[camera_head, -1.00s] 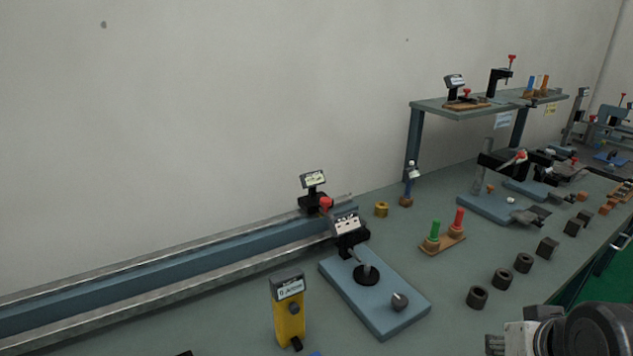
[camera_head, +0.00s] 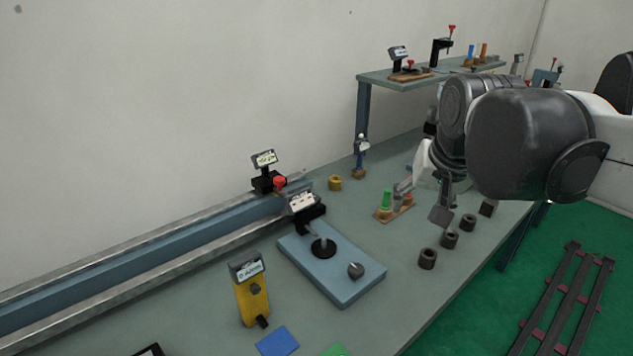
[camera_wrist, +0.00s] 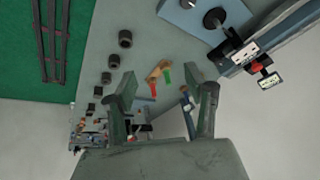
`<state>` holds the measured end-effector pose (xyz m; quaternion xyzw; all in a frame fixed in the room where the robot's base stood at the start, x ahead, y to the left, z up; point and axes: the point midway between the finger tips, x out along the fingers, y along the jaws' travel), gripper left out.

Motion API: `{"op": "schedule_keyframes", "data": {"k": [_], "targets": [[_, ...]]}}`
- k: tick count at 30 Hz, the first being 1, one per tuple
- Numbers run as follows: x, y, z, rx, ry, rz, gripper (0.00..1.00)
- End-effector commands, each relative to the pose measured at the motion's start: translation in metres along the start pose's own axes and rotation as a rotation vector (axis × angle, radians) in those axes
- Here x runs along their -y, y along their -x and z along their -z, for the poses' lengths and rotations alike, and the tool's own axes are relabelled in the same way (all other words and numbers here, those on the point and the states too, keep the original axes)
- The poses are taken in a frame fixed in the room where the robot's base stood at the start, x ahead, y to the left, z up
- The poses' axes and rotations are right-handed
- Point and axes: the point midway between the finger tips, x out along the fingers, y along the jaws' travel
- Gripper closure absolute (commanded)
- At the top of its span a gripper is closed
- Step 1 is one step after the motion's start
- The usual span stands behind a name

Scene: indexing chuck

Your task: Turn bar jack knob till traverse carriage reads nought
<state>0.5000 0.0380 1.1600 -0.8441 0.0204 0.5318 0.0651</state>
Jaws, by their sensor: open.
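A small carriage with a tilted display and a red knob (camera_head: 279,183) sits on the long rail (camera_head: 150,245) by the wall; its reading is too small to make out. Beside it a second tilted display (camera_head: 301,203) stands on a black mount at the back of a blue plate (camera_head: 340,290). The plate bears a black disc with a rod (camera_head: 322,248) and a grey round knob (camera_head: 356,270). I cannot tell which part is the bar jack knob. My gripper (camera_head: 422,202) is open and empty, above the bench right of the plate. The wrist view also shows its spread fingers (camera_wrist: 168,90).
A yellow labelled block (camera_head: 252,298) stands left of the plate. A raised shelf (camera_head: 400,83) is at the back.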

Motion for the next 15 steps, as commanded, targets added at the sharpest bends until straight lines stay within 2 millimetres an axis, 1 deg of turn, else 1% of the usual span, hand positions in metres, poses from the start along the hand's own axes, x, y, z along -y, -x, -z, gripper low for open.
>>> {"op": "schedule_keyframes", "data": {"k": [1, 3, 8, 9, 15], "targets": [[0.008, 0.000, 0.018, 0.015, -0.009, 0.000, 0.51], [0.017, -0.002, 0.037, 0.038, -0.026, -0.001, 0.51], [0.040, -0.012, 0.078, 0.090, -0.065, -0.006, 0.51], [0.046, -0.015, 0.088, 0.102, -0.075, -0.008, 0.51], [0.077, -0.037, 0.134, 0.165, -0.122, -0.022, 0.51]]}}
